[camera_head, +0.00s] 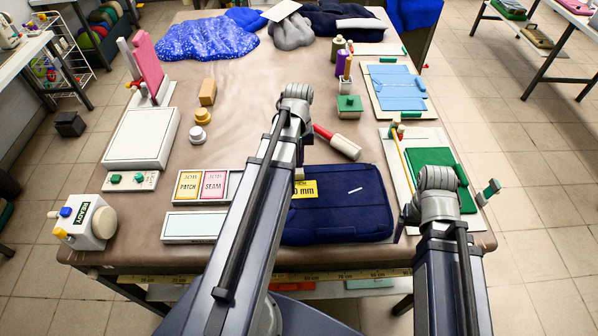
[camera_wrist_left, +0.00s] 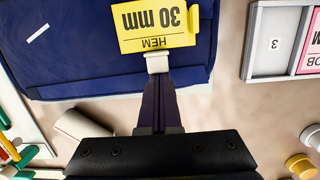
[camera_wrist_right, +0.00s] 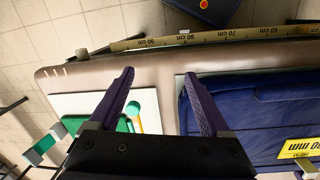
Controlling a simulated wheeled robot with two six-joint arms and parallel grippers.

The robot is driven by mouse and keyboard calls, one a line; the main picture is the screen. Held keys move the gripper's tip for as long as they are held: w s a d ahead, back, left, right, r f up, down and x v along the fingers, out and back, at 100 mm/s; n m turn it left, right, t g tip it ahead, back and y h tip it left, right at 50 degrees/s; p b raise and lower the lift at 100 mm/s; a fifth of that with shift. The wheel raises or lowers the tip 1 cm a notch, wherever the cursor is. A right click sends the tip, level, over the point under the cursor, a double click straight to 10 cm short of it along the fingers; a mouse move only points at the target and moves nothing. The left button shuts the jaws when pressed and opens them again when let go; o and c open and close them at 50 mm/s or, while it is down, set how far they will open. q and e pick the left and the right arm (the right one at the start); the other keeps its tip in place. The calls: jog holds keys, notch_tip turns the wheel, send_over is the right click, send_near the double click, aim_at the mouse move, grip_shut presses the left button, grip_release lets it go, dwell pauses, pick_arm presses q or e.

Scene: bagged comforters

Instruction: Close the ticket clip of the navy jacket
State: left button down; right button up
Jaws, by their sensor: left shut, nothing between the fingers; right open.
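The navy jacket (camera_head: 350,205) lies folded at the table's front middle. A yellow ticket (camera_wrist_left: 155,25) reading "HEM 30 mm" lies on it, with a small pale clip (camera_wrist_left: 157,62) at the jacket's edge. My left gripper (camera_wrist_left: 157,82) is shut and empty, its fingertips right at the clip; I cannot tell whether they touch it. The clip (camera_head: 299,174) also shows beside my left arm in the head view. My right gripper (camera_wrist_right: 160,78) is open and empty, beyond the jacket's right side, near a board with green cloth (camera_head: 432,170). Whether the clip is closed is unclear.
A tray with JOB cards (camera_head: 202,186) and a pale box (camera_head: 193,227) lie left of the jacket. A red-and-white roll (camera_head: 338,142) lies behind it. A measuring tape (camera_head: 330,276) runs along the front edge.

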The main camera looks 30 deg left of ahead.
pick_arm(q)
jog(key=shift+s+d+r, duration=0.35)
jog(key=shift+s+d, duration=0.1)
jog(key=shift+s, duration=0.3)
pick_arm(e)
jog(key=shift+s+d+r, duration=0.1)
jog(key=shift+s+r, duration=0.1)
jog(key=shift+r, duration=0.1)
pick_arm(q)
jog(key=shift+w+a+f, duration=0.15)
jog(key=shift+w, duration=0.15)
pick_arm(e)
jog(key=shift+w+f, duration=0.1)
jog(key=shift+w, duration=0.1)
pick_arm(q)
jog(key=shift+s, duration=0.1)
pick_arm(e)
jog(key=shift+s, duration=0.1)
pick_arm(q)
jog(key=shift+f+b, duration=1)
jog(key=shift+b, duration=0.05)
pick_arm(e)
jog(key=shift+f, duration=1)
pick_arm(q)
jog(key=shift+r, duration=0.15)
pick_arm(e)
jog(key=shift+r, duration=0.15)
